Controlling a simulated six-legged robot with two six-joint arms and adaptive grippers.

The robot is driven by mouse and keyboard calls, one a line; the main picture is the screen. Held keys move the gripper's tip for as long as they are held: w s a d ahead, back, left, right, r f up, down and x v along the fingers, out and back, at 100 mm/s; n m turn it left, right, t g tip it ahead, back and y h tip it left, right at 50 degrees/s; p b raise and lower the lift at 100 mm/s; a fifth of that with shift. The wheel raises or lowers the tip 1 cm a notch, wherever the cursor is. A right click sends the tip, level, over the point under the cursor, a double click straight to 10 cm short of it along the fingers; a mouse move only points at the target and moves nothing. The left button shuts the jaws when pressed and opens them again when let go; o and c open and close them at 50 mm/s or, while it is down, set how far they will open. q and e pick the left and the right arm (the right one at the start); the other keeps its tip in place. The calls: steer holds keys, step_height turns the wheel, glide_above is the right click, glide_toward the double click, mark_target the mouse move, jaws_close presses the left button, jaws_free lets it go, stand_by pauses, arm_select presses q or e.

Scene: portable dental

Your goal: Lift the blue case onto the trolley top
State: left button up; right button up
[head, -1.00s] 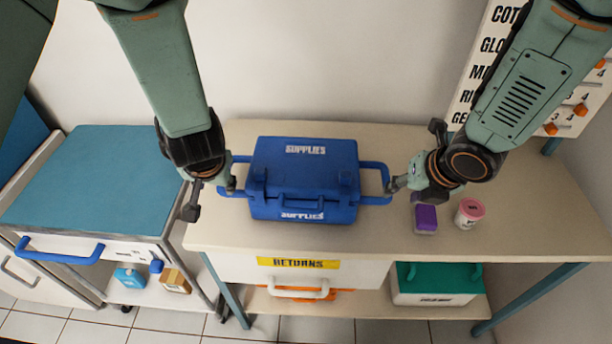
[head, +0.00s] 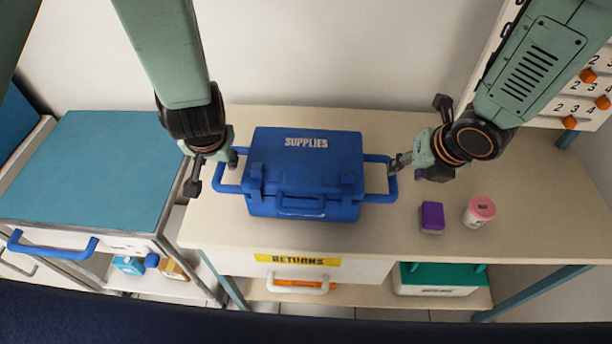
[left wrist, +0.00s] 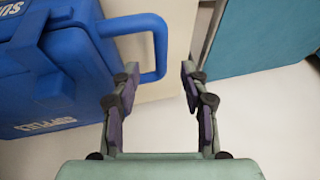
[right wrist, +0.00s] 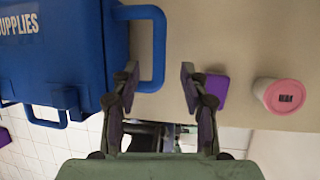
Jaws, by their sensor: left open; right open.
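The blue case (head: 305,165), lettered SUPPLIES, sits on the beige bench top, with a loop handle on each side. My left gripper (head: 232,157) is at its left handle (head: 226,175). In the left wrist view the open jaws (left wrist: 155,85) have that handle (left wrist: 158,50) at and just beyond one finger. My right gripper (head: 398,162) is at the right handle (head: 388,180). In the right wrist view the open jaws (right wrist: 158,85) have that handle (right wrist: 157,50) beyond one finger. Neither gripper holds anything. The trolley top (head: 90,165) is a clear teal surface left of the bench.
A purple block (head: 432,217) and a pink-lidded jar (head: 479,211) stand right of the case. A RETURNS drawer (head: 300,268) and a green-lidded box (head: 440,278) are below the bench top (head: 330,235). A blue handle (head: 50,246) sticks out of the trolley's front.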

mark_target(220, 169)
arm_select(q)
steer(key=x, duration=0.6)
steer(key=shift+a+f, duration=0.1)
steer(key=shift+f, duration=0.05)
arm_select(e)
steer(key=x, duration=0.6)
steer(key=shift+w, duration=0.15)
arm_select(q)
steer(key=shift+w+f, duration=0.25)
steer(key=shift+f, duration=0.4)
arm_select(e)
steer(key=shift+w+a+f, duration=0.15)
steer(key=shift+f, duration=0.6)
arm_select(q)
steer(key=shift+a, duration=0.1)
steer(key=shift+w+f, duration=0.15)
arm_select(e)
steer(key=shift+w+a+f, duration=0.1)
steer(key=shift+w, duration=0.05)
arm_select(q)
steer(key=shift+c, duration=0.2)
arm_select(e)
steer(key=shift+c, duration=0.2)
